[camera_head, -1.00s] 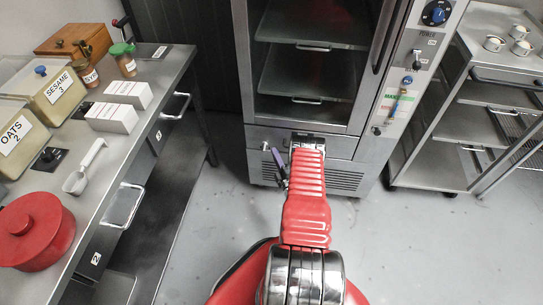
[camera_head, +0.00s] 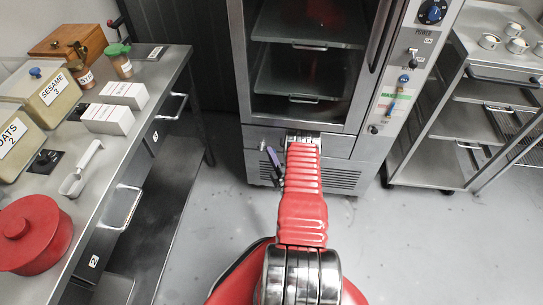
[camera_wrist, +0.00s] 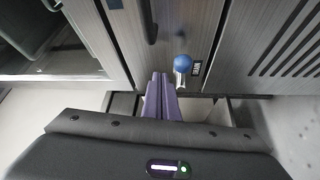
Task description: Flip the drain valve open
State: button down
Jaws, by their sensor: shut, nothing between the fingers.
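The drain valve shows in the wrist view as a short metal lever with a blue ball end (camera_wrist: 183,63), on the lower front of the steel oven cabinet (camera_head: 345,146). A small dark label plate is beside it. My gripper (camera_wrist: 160,76) has purple fingers pressed together with nothing between them. Its tips are just left of the blue ball; I cannot tell whether they touch it. In the head view my gripper (camera_head: 274,160) is low before the cabinet's lower left front, partly hidden by my red arm. I cannot clearly make out the valve in that view.
The oven's glass door (camera_head: 310,70) is above, with a control panel (camera_head: 405,75) to its right. A steel counter (camera_head: 100,185) with bins, boxes, a scoop and a red pot stands left. A steel rack (camera_head: 440,160) stands right. Floor between is clear.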

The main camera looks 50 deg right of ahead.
jog(key=s+a+f, duration=0.2)
jog(key=s+a, duration=0.3)
jog(key=a, duration=0.1)
jog(key=shift+s+a+f, duration=0.25)
jog(key=shift+s+f, duration=0.05)
dwell(0.6)
